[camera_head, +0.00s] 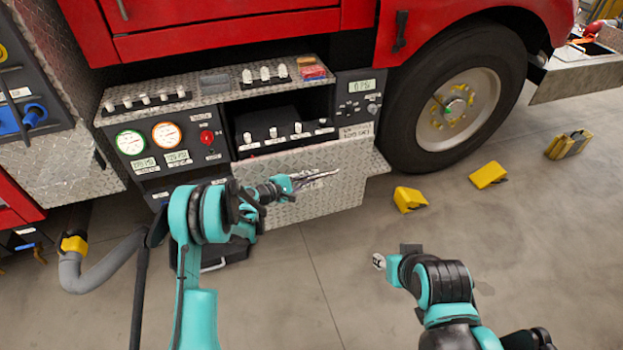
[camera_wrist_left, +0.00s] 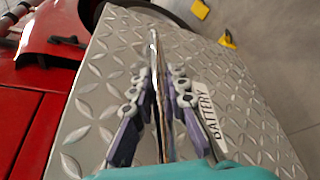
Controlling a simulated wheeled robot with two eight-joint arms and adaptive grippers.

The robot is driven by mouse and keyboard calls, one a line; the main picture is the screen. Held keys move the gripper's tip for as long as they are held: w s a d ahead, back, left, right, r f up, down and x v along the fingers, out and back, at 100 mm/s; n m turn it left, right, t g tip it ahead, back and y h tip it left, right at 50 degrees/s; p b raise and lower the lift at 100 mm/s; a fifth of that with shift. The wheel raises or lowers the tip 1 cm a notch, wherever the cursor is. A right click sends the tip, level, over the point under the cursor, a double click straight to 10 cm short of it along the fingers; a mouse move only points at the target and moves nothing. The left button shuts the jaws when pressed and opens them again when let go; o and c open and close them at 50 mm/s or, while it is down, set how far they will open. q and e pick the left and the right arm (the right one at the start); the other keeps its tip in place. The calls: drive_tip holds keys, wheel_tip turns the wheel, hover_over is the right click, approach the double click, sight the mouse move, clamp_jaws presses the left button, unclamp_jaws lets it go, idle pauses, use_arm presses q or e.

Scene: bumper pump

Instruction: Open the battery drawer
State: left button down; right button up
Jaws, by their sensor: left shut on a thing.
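The battery drawer (camera_head: 335,204) has a silver diamond-plate front low on the red truck, left of the wheel. In the left wrist view its plate (camera_wrist_left: 240,110) fills much of the picture, with a white BATTERY label (camera_wrist_left: 207,110) to the right of my fingers. My left gripper (camera_head: 318,176) is at this front. In the left wrist view my left gripper (camera_wrist_left: 157,95) has its fingers on either side of a thin shiny handle bar (camera_wrist_left: 155,50) and is shut on it. My right gripper (camera_head: 379,262) is low over the floor, away from the drawer; its fingers are too small to read.
Above the drawer is a pump panel with gauges (camera_head: 131,142) and switches. A large wheel (camera_head: 456,110) stands to the right. Yellow chocks (camera_head: 409,199) (camera_head: 488,174) lie on the floor. A grey hose (camera_head: 95,275) hangs at left. The concrete floor in front is mostly clear.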

use_arm(q)
drive_tip(key=shift+w+a, duration=0.15)
drive_tip(key=shift+w, duration=0.2)
drive_tip(key=c, duration=1.5)
unclamp_jaws()
drive_tip(key=shift+s, duration=0.1)
drive_tip(key=v, duration=1.2)
drive_tip(key=shift+r, duration=0.1)
